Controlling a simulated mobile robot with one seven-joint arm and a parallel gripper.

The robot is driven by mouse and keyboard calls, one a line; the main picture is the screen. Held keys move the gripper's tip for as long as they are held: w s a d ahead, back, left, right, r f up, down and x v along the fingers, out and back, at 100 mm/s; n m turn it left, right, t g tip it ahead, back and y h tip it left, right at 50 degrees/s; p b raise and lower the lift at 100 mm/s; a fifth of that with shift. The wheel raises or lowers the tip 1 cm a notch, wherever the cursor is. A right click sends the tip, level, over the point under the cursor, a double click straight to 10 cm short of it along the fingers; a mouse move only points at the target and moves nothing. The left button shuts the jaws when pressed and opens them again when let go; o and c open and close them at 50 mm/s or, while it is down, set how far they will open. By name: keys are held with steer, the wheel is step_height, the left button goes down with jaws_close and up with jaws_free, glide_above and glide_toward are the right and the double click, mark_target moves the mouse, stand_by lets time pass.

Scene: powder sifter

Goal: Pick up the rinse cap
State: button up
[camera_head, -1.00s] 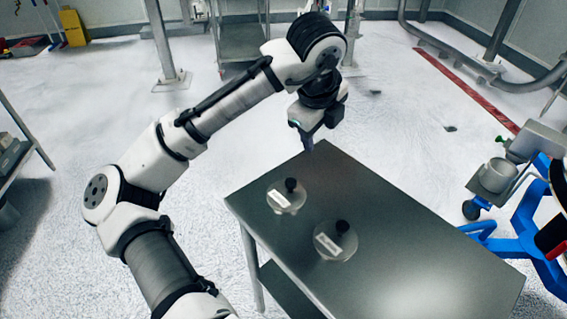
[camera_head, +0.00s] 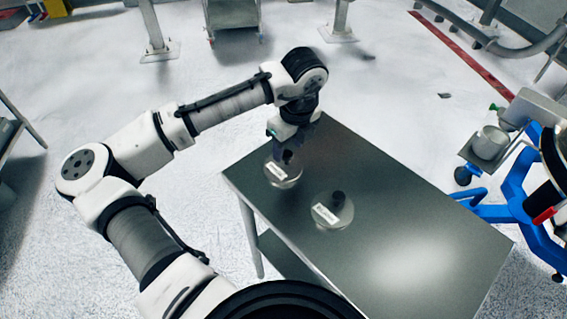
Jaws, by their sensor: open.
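Two round clear caps, each with a black knob and a white label, lie on the metal table (camera_head: 410,220). One cap (camera_head: 290,180) is near the table's left corner, the other cap (camera_head: 340,221) is nearer and to the right. The labels are too small to read, so I cannot tell which is the rinse cap. My gripper (camera_head: 290,152) is open and points down at the black knob of the left cap. Its fingers partly hide that knob. I cannot tell whether they touch it or are around it.
The right part of the tabletop is bare. A blue-framed stand (camera_head: 515,210) with a grey metal machine and cup is beside the table at right. A metal cart (camera_head: 235,15) stands at the back, and a shelf edge shows at far left.

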mark_target(287, 153)
steer(key=shift+w+a+f+p, duration=0.1)
steer(key=shift+w+f+p, duration=0.05)
steer(key=shift+f, duration=0.8)
steer(key=shift+w+a+f+p, duration=0.1)
steer(key=shift+w+f+p, duration=0.05)
steer(key=shift+f, duration=0.8)
jaws_close()
